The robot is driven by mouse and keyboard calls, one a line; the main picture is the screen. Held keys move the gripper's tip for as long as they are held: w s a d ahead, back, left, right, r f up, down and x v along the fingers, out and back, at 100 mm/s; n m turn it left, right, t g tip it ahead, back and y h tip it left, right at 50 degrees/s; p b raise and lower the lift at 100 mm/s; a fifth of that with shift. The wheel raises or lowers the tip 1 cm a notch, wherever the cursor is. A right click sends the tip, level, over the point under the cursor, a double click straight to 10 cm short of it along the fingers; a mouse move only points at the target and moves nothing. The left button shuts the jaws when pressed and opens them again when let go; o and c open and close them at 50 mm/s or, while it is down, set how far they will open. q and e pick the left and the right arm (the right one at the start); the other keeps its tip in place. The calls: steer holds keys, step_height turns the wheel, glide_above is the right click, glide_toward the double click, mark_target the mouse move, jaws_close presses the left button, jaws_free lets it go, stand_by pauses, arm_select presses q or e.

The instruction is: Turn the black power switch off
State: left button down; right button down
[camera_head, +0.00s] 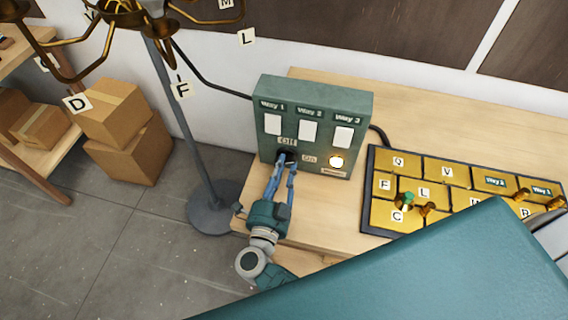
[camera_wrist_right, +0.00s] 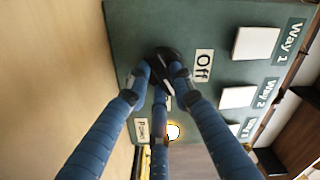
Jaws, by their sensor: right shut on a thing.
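The black power switch (camera_head: 289,155) is on the front of the green switch box (camera_head: 318,87), low on its left side. It lies between an "Off" label (camera_head: 287,141) and an "On" label (camera_head: 309,159). In the right wrist view the black switch (camera_wrist_right: 163,56) is close up, with the "Off" label (camera_wrist_right: 203,66) beside it. My right gripper (camera_head: 284,165) is shut on the switch, its blue fingers around it. They partly hide it, so I cannot tell its exact position. The round power light (camera_head: 336,161) glows. My left gripper is not in view.
The box stands on a wooden table (camera_head: 416,108) and has three white Way switches. A black-framed tray (camera_head: 364,190) of brass labelled compartments is to the right. A lamp stand (camera_head: 190,130) and cardboard boxes (camera_head: 130,150) are left. A teal surface covers the lower right.

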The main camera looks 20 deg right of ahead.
steer(key=shift+s+n+p, duration=0.1)
steer(key=shift+n+p, duration=0.25)
steer(key=shift+n, duration=0.25)
steer(key=shift+f, duration=0.15)
steer(key=c, duration=1.5)
jaws_free()
